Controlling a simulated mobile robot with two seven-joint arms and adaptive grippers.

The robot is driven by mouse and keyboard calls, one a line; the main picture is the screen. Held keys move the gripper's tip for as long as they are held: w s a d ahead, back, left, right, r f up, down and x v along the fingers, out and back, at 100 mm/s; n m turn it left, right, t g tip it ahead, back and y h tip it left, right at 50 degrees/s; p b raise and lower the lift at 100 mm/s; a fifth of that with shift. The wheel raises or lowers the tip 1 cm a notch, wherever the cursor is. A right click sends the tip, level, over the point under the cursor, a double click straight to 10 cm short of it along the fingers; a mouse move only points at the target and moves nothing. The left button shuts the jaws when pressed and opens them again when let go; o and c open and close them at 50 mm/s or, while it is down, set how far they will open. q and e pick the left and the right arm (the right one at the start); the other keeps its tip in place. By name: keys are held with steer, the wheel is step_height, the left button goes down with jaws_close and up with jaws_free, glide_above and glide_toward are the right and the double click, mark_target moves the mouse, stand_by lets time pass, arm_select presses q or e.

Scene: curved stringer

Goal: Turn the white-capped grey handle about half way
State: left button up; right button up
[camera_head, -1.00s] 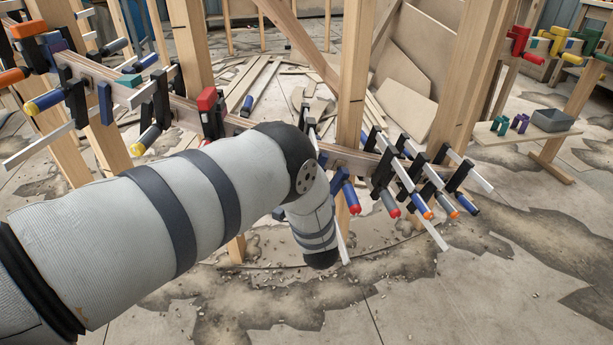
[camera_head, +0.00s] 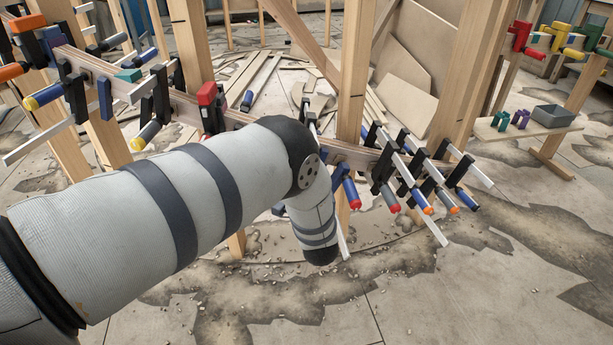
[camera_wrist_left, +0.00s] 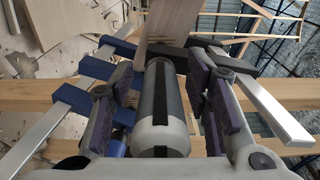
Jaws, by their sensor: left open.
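The grey handle (camera_wrist_left: 163,98) with its white cap (camera_wrist_left: 161,140) points toward the camera in the left wrist view, with a dark stripe along its length. My left gripper (camera_wrist_left: 160,70) is open, with one dark-padded finger on each side of the handle. A narrow gap shows on the left; contact on the right is hard to tell. In the head view my left arm covers the middle of the curved stringer, and the gripper and this handle are hidden behind it. My right gripper is in neither view.
Blue clamp bars (camera_wrist_left: 72,103) stand close on the left in the wrist view, and a metal bar (camera_wrist_left: 272,112) on the right. The curved wooden stringer (camera_head: 352,157) carries several clamps with coloured handles. Wooden posts (camera_head: 355,70) rise beside it. Open floor lies in front.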

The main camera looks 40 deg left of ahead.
arm_select(q)
steer(key=v, duration=1.1)
steer(key=shift+s+d, duration=0.2)
steer(key=shift+s, duration=0.1)
steer(key=p+v, duration=0.1)
steer(key=v, duration=0.5)
steer(key=shift+r+p, duration=0.1)
steer(key=shift+p, duration=0.3)
